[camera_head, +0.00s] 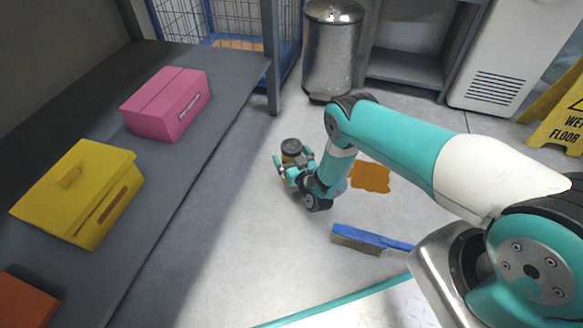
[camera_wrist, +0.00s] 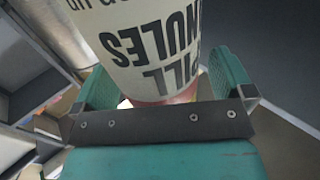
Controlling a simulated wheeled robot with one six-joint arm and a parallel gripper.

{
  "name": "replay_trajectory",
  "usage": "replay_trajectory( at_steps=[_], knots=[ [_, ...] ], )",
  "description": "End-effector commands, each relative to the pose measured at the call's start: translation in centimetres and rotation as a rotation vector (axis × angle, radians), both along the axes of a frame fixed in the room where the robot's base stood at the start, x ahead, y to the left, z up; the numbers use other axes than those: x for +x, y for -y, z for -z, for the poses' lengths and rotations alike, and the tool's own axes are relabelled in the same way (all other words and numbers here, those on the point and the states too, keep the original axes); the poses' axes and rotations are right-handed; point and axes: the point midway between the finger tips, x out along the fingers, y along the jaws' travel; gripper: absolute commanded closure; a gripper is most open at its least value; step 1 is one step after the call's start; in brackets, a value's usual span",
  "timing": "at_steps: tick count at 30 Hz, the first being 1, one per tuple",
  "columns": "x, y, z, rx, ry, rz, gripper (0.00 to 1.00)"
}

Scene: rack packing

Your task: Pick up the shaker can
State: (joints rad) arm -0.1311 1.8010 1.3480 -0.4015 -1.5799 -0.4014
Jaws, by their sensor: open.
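The shaker can (camera_head: 291,147) stands on the floor left of the orange spill, with a dark lid and a yellowish band showing in the head view. My gripper (camera_head: 292,159) is open, with its teal fingers on either side of the can. In the wrist view, the can (camera_wrist: 150,38) is large and pale, with black upside-down lettering and a reddish lower edge. It sits between the two fingers of my gripper (camera_wrist: 165,78), and I cannot tell whether they touch it. The gripper and wrist hide part of the can in the head view.
A blue brush (camera_head: 365,238) and an orange spill (camera_head: 370,177) lie on the floor to the right. A grey bench (camera_head: 165,175) with pink (camera_head: 166,103) and yellow (camera_head: 78,195) boxes runs along the left. A metal bin (camera_head: 330,50) stands behind.

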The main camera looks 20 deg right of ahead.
Motion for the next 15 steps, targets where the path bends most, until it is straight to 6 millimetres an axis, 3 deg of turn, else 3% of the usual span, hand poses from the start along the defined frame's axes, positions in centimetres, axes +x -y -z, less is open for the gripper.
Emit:
replay_trajectory(
  at_steps=[7,15],
  knots=[
    [0.16,-0.02,-0.09,0.0,-0.001,0.0,0.01],
    [0.13,-0.03,-0.07,0.0,-0.001,0.0,0.61]
  ],
)
